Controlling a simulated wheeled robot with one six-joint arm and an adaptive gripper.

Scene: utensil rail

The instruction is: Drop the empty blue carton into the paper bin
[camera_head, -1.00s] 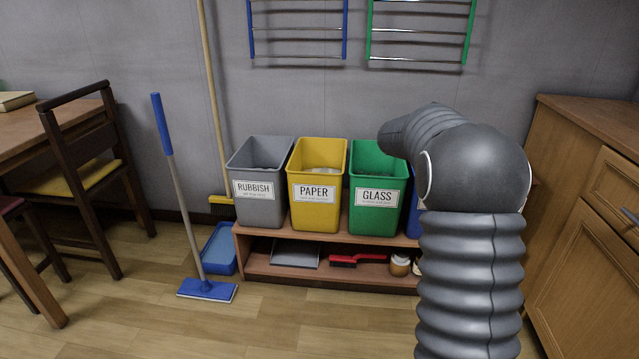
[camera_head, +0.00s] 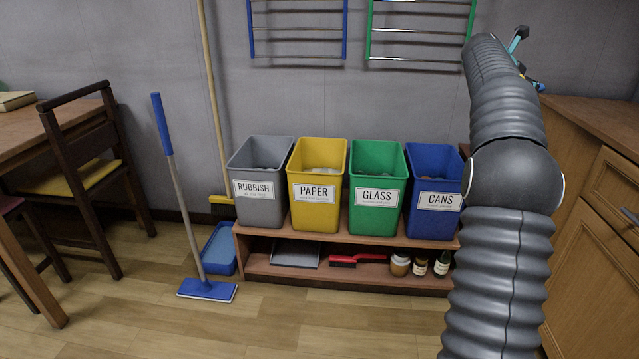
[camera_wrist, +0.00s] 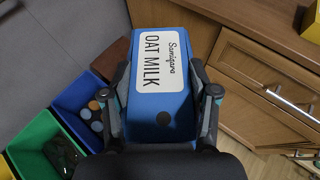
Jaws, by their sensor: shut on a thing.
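The blue carton (camera_wrist: 158,103), with a white label reading OAT MILK, is between the fingers of my gripper (camera_wrist: 160,100) in the wrist view. The gripper is shut on its sides. In the head view only a little of my gripper (camera_head: 519,50) shows, at the upper right behind my arm. The yellow paper bin (camera_head: 316,205) stands on the low shelf, between the grey and green bins. My gripper is well to the right of it and higher. Some pale contents show inside the paper bin.
The grey rubbish bin (camera_head: 258,200), green glass bin (camera_head: 376,212) and blue cans bin (camera_head: 433,215) share the wooden shelf (camera_head: 340,247). A wooden cabinet (camera_head: 585,200) stands at the right. A mop (camera_head: 180,190) leans left of the shelf. Racks (camera_head: 420,30) hang on the wall above.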

